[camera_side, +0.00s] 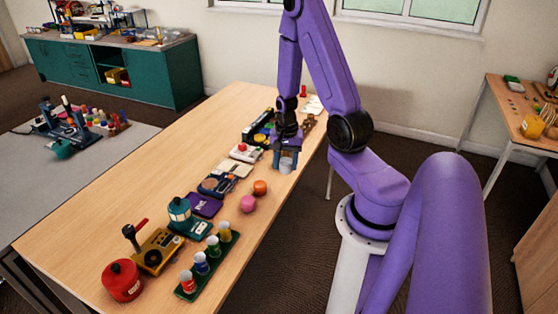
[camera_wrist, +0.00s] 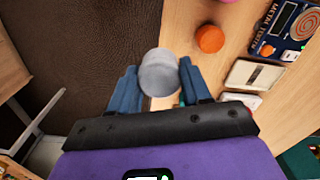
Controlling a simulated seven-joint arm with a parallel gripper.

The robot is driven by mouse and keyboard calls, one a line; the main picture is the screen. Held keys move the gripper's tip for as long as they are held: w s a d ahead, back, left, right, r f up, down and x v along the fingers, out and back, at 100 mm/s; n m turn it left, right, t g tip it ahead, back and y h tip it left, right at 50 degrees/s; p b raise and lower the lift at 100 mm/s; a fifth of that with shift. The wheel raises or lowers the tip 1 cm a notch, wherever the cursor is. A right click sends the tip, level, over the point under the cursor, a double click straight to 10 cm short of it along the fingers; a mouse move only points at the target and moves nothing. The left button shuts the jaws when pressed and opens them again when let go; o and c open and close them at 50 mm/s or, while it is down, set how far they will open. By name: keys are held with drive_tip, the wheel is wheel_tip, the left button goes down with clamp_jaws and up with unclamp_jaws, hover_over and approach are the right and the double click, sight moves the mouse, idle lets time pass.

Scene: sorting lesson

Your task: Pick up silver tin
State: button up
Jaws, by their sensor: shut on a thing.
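The silver tin (camera_wrist: 158,72) is a grey, round-topped cylinder between the two blue fingers of my gripper (camera_wrist: 158,85) in the wrist view. My gripper is shut on it, with a finger on each side. In the side view my gripper (camera_side: 286,158) is at the far right part of the wooden table, and the tin (camera_side: 286,166) shows low between the fingers. I cannot tell whether the tin touches the table.
A row of devices, including a metal tester (camera_wrist: 278,25), runs along the table. A green rack (camera_side: 208,264) of small jars stands nearer the camera. The table edge is close to my gripper.

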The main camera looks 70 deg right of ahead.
sight(290, 163)
drive_tip(key=shift+s+a+r, duration=0.3)
drive_tip(key=shift+s+a, duration=0.1)
drive_tip(key=shift+s, duration=0.15)
drive_tip(key=shift+s+a+r, duration=0.3)
drive_tip(key=shift+s+a, duration=0.1)
drive_tip(key=shift+s, duration=0.15)
drive_tip(key=shift+a, duration=0.1)
